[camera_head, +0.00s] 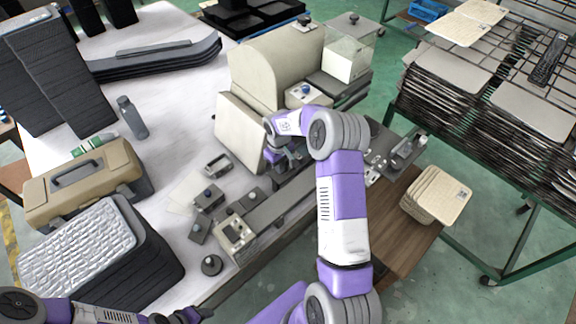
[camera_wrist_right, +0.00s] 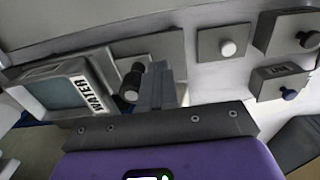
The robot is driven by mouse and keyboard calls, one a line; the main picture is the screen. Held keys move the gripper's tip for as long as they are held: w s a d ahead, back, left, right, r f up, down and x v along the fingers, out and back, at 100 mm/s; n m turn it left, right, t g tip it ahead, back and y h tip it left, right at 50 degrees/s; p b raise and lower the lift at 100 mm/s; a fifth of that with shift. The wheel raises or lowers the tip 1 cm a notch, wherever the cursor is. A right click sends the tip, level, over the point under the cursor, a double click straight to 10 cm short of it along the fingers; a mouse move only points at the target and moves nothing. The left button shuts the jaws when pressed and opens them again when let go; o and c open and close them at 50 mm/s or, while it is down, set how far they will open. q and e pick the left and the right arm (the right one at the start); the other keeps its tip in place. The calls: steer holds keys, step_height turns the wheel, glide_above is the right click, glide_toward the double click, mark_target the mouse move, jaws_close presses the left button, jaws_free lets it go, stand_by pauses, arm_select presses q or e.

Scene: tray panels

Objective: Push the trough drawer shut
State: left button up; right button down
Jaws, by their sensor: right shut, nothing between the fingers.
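My right gripper (camera_head: 285,158) is at the front of the beige machine (camera_head: 275,62), beside its tilted pale panel (camera_head: 238,132). In the right wrist view its fingers (camera_wrist_right: 160,82) are shut and empty, close to a dark knob (camera_wrist_right: 131,80) on a grey plate. I cannot tell whether they touch it. A long grey trough-like part (camera_head: 285,205) runs from below the gripper toward the front left. I cannot tell for certain whether this is the drawer or how far it stands out. My left gripper (camera_head: 180,316) shows only partly at the bottom edge.
The right wrist view shows a box marked WATER (camera_wrist_right: 62,90) and a white knob (camera_wrist_right: 228,48). Small knobbed blocks (camera_head: 208,198) lie left of the trough. A tan case (camera_head: 85,180) and a dark bottle (camera_head: 132,117) stand further left. Stacked trays (camera_head: 437,195) are at right.

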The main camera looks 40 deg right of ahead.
steer(key=shift+w+d, duration=0.15)
steer(key=shift+d, duration=1.7)
steer(key=shift+a, duration=0.65)
steer(key=shift+r+p, duration=2.25)
steer(key=shift+r, duration=1.35)
steer(key=shift+f, duration=0.1)
